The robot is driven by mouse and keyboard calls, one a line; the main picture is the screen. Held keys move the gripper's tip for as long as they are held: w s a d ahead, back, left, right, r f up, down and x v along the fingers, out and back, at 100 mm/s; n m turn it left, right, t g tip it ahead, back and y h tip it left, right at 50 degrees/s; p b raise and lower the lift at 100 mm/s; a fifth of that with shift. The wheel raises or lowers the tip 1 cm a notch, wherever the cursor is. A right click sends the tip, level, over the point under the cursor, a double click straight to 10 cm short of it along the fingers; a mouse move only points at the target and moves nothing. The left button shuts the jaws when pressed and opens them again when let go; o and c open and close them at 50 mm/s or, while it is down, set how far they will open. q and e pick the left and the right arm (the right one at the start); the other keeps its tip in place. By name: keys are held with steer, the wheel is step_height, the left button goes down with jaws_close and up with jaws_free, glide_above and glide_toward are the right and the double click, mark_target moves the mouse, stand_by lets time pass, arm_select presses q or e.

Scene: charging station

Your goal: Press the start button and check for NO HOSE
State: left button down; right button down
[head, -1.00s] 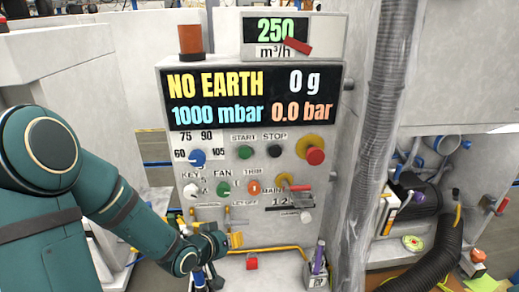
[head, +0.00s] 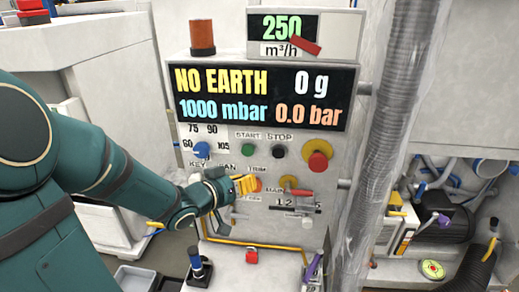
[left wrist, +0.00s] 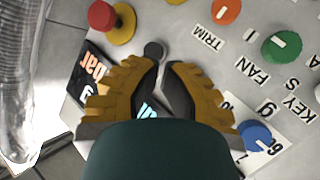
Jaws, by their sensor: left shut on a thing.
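The grey control panel (head: 345,185) faces me. Its display (head: 262,97) reads NO EARTH, 0 g, 1000 mbar and 0.0 bar. The green START button (head: 248,150) and black STOP button (head: 280,151) are visible below it. My left gripper (head: 246,184), with yellow pads, is in front of the panel below START, covering part of the TRIM area. In the left wrist view its fingers (left wrist: 158,72) are drawn together; what is between them I cannot make out. The black button (left wrist: 153,50) shows just beyond the tips; START is hidden there. My right gripper is out of view.
A red mushroom button (head: 318,161) on a yellow base is right of STOP. A red-handled switch (head: 297,192) is right of my gripper. A blue knob (head: 201,149) is left of START. A grey hose (head: 390,110) hangs at the panel's right.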

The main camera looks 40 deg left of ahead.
mark_target(248, 150)
arm_select(q)
steer(key=shift+r, duration=0.35)
steer(key=shift+w, duration=0.1)
steer(key=shift+w+a, duration=0.7)
steer(key=shift+w, duration=0.55)
steer(key=shift+w+a, duration=0.7)
steer(key=shift+w, duration=0.55)
steer(key=shift+w+a, duration=0.7)
steer(key=shift+w, duration=0.55)
steer(key=shift+w+p, duration=0.1)
steer(key=shift+p, duration=0.2)
steer(key=shift+w+a, duration=0.25)
steer(key=shift+w, duration=0.05)
